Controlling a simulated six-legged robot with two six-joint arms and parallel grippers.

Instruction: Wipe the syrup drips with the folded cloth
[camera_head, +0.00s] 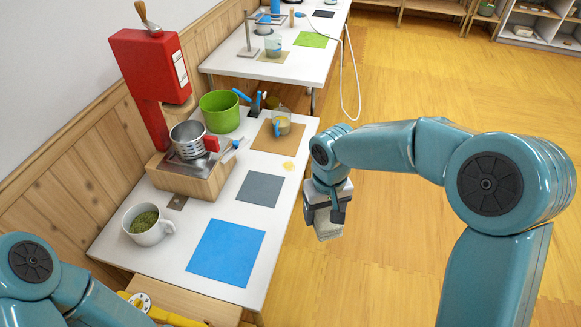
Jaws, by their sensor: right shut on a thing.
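My right gripper (327,213) is shut on a pale grey folded block, which looks like the folded cloth (328,231). It holds the cloth just off the right edge of the white table, with floor behind it in the picture. A small pale yellow patch (289,166) on the table, near the right edge, looks like the syrup drips. The cloth is apart from this patch, to its lower right. My left arm shows at the lower left, but its gripper is out of view.
On the white table (276,235) are a red press (150,70), a green pot (219,110), a mug of green stuff (146,224), a small jar (281,123) on a brown mat (292,143), a grey mat (259,188) and a blue mat (226,252). Floor (390,230) is clear at right.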

